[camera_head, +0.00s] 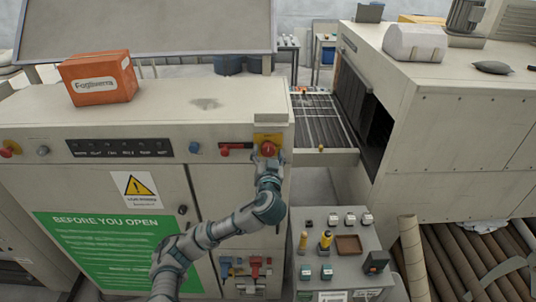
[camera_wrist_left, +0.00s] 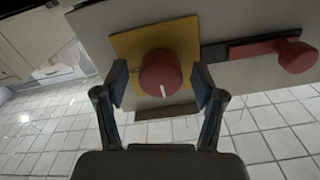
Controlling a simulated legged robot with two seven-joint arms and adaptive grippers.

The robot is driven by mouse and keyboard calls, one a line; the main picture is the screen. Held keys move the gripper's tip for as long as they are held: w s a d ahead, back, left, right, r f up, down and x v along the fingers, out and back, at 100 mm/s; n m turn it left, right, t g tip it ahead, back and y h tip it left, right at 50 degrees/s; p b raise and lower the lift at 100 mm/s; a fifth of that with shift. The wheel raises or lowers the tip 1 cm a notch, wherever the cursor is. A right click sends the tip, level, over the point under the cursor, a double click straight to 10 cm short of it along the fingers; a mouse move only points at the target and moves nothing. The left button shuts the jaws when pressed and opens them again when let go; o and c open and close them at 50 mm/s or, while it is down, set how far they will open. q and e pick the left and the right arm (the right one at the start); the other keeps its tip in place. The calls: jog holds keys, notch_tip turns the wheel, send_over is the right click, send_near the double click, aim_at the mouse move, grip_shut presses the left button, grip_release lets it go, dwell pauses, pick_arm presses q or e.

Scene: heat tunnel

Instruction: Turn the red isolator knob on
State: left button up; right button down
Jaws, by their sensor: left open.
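The red isolator knob (camera_head: 268,148) sits on a yellow plate (camera_head: 262,137) at the upper right of the cabinet front. In the left wrist view the knob (camera_wrist_left: 160,73) is round, with a white mark pointing down, on the yellow plate (camera_wrist_left: 180,37). My left gripper (camera_head: 268,163) is at the knob, and in the wrist view its two fingers (camera_wrist_left: 160,85) stand open, one on each side of the knob. A gap shows between each finger and the knob. My right gripper is not in view.
A red handle (camera_head: 226,151) sits left of the knob; it also shows in the wrist view (camera_wrist_left: 295,55). An orange box (camera_head: 98,78) lies on the cabinet top (camera_head: 180,95). A grey control console (camera_head: 325,245) stands to the right, before a conveyor (camera_head: 322,122) and the tunnel machine (camera_head: 450,120).

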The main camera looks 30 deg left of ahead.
pick_arm(q)
jog(key=shift+w+a, duration=0.1)
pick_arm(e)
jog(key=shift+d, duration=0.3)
pick_arm(q)
jog(key=shift+c, duration=0.6)
jog(key=c, duration=1)
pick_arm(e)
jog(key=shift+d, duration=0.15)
